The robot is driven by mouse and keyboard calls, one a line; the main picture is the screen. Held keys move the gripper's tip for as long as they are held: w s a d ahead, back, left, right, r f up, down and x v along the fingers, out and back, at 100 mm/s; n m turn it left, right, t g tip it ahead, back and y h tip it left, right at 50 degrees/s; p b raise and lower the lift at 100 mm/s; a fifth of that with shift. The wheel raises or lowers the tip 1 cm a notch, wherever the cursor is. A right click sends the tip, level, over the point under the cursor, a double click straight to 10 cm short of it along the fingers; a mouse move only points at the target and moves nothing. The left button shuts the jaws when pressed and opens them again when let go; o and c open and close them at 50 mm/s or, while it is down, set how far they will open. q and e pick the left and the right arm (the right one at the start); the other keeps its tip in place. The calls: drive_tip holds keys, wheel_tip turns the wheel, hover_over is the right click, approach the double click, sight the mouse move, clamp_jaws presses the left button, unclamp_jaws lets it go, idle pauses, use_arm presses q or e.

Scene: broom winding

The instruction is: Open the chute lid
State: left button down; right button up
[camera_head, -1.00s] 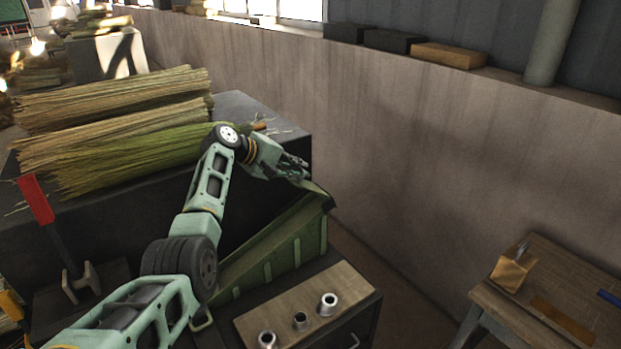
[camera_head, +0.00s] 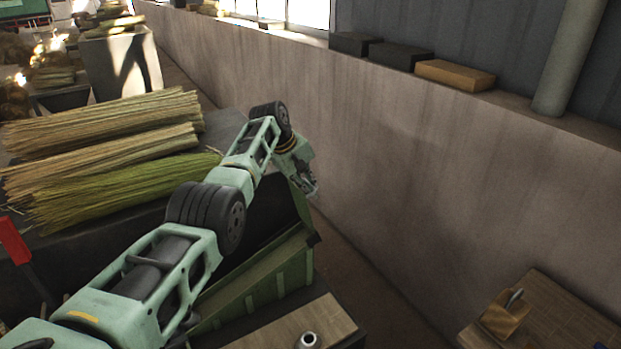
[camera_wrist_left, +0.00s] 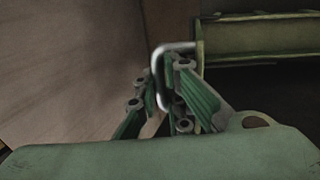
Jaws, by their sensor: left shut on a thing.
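The green chute (camera_head: 262,278) lies past my left arm in the head view, partly covered by it. A green panel at its far end, seemingly the lid (camera_head: 302,212), stands steeply just below my left gripper (camera_head: 308,186). In the left wrist view, my left gripper (camera_wrist_left: 168,98) has its green ribbed fingers around a pale metal loop handle (camera_wrist_left: 160,62) and is shut on it. The handle meets the edge of a green, ribbed-edged part (camera_wrist_left: 260,38). How far the lid stands open cannot be told. My right gripper is not in view.
Broom straw bundles (camera_head: 110,150) lie on a dark bench left of my arm. A concrete wall (camera_head: 400,170) runs close behind the gripper. A wooden board (camera_head: 285,330) with a metal ring is in front. A small table (camera_head: 550,315) stands at right.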

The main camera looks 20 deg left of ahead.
use_arm(q)
drive_tip(key=shift+w, duration=0.15)
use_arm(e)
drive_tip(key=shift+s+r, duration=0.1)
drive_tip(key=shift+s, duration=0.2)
use_arm(q)
drive_tip(key=c, duration=2.1)
unclamp_jaws()
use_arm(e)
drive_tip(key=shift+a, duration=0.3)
use_arm(q)
drive_tip(key=shift+r, duration=0.2)
drive_tip(key=v, duration=1.1)
drive_tip(key=shift+r, duration=0.3)
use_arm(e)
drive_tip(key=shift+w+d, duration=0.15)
